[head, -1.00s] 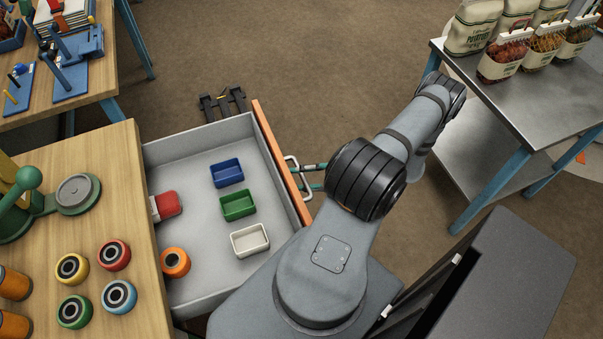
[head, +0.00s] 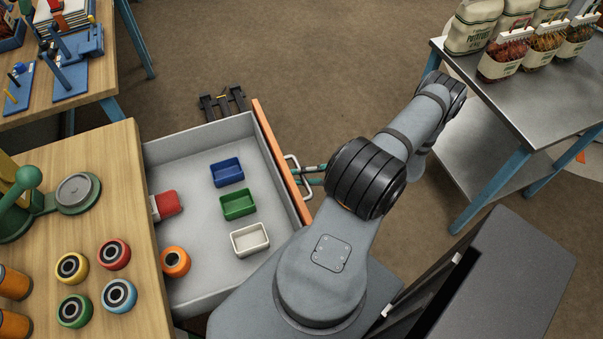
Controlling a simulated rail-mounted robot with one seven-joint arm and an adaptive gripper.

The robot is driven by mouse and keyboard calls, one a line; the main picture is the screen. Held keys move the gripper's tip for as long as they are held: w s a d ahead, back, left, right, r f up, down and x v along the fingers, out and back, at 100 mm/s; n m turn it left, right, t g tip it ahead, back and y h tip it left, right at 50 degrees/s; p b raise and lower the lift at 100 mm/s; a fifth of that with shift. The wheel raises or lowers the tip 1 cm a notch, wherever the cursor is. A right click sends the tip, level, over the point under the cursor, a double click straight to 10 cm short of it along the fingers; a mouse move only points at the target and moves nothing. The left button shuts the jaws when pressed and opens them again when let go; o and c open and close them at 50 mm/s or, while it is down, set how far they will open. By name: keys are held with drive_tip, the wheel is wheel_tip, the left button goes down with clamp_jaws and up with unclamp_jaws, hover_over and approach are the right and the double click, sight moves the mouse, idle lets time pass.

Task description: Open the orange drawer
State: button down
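The orange-fronted drawer (head: 281,160) is pulled well out of the wooden workbench, and its grey inside shows. Its pale loop handle (head: 298,177) is on the outer face. My gripper (head: 309,176) is at the handle, its teal fingers reaching to the bar from the right. My arm hides most of the gripper, and I cannot tell whether the fingers are closed on the bar. In the drawer lie a blue bin (head: 228,172), a green bin (head: 239,204), a white bin (head: 250,240), an orange roll (head: 175,262) and a red object (head: 166,206).
The workbench (head: 135,235) at left holds several coloured rolls and a green device (head: 30,195). A steel table (head: 520,95) with sacks stands at upper right. A dark panelled object (head: 500,290) is at lower right. Open brown floor (head: 290,60) lies beyond the drawer.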

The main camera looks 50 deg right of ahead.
drive_tip(key=a, duration=0.1)
drive_tip(key=w+a+p, duration=0.1)
drive_tip(key=a, duration=0.1)
drive_tip(key=shift+w+a, duration=0.4)
drive_tip(key=c, duration=1.6)
unclamp_jaws()
drive_tip(key=v, duration=1.2)
drive_tip(key=shift+r, duration=0.15)
drive_tip(key=shift+w+d+f+b+x, duration=0.15)
drive_tip(key=shift+d+x, duration=0.05)
drive_tip(key=shift+x, duration=1.3)
drive_tip(key=shift+w+d+f+b+x, duration=0.1)
drive_tip(key=shift+d+f+x, duration=0.05)
drive_tip(key=shift+x, duration=1.35)
drive_tip(key=shift+w+d+f+b+x, duration=0.15)
drive_tip(key=shift+d+x, duration=0.05)
drive_tip(key=shift+x, duration=1.3)
